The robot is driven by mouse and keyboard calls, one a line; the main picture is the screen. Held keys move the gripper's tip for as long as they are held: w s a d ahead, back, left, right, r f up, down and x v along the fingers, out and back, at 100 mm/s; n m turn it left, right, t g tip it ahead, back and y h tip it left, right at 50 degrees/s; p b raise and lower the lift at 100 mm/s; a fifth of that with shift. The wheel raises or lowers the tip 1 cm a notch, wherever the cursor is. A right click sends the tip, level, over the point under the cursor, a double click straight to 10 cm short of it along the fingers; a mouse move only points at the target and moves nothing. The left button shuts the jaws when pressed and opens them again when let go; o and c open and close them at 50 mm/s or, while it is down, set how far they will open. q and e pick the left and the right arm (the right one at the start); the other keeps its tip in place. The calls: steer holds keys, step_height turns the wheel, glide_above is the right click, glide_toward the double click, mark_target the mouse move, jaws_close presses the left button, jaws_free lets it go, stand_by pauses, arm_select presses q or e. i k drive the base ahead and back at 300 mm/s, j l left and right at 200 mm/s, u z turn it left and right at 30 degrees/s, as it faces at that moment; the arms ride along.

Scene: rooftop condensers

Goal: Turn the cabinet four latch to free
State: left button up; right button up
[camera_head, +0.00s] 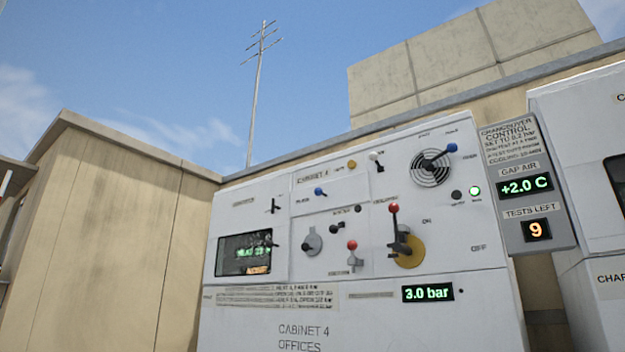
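Cabinet 4 (255,325) is a white cabinet in the middle and right of the head view, with "CABINET 4 OFFICES" on its lower front. Its face carries several levers and knobs, and most labels are too small to read, so I cannot tell which one is the latch. A small dark handle (273,206) sits above the dark display window. A red-knobbed lever (394,212) points up over a yellow disc. A grey disc with a dark knob (312,243) is left of it. Neither gripper is in view.
A grey panel (514,150) at the cabinet's right reads "+2.0 C" and tests left "9". A display (428,293) reads "3.0 bar". Another white cabinet (585,130) stands at the right edge. A beige wall (110,230) stands at the left.

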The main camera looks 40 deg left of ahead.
mark_target(276, 207)
steer(key=u, duration=1.35)
